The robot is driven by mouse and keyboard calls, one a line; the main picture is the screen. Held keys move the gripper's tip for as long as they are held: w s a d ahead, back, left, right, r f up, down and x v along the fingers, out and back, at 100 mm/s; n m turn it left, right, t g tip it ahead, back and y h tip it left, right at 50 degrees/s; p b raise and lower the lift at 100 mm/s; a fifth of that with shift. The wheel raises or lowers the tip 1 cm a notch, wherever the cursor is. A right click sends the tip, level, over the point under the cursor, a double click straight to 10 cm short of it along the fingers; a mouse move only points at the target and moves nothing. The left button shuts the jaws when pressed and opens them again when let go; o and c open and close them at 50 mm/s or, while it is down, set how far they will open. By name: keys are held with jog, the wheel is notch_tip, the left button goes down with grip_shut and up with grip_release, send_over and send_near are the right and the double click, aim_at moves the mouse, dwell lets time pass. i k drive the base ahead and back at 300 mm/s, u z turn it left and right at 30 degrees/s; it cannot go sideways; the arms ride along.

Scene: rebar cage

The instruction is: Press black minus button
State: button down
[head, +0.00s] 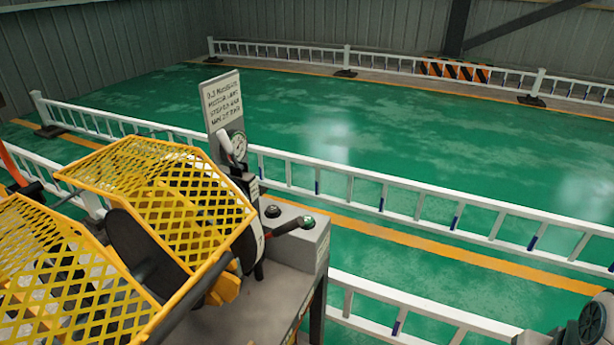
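A grey control box (306,240) stands at the right end of a machine bench, right of the middle of the head view. On its top is a small dark round button (272,211). A second button with a greenish top (307,222) sits to its right. A dark handle lies beside and partly in front of that one. No minus sign can be read on either button, so I cannot tell which is the black minus button. My gripper is not in view.
Yellow mesh guards (165,190) cover the machine at left. A sign plate (222,105) and a round gauge (239,146) rise behind the box. White railings (400,185) run behind the bench. A dark round part (590,322) shows at the lower right. Green floor beyond is open.

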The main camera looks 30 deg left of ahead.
aim_at(271, 210)
jog(key=u, duration=0.7)
jog(key=i, duration=1.05)
jog(key=u, duration=0.95)
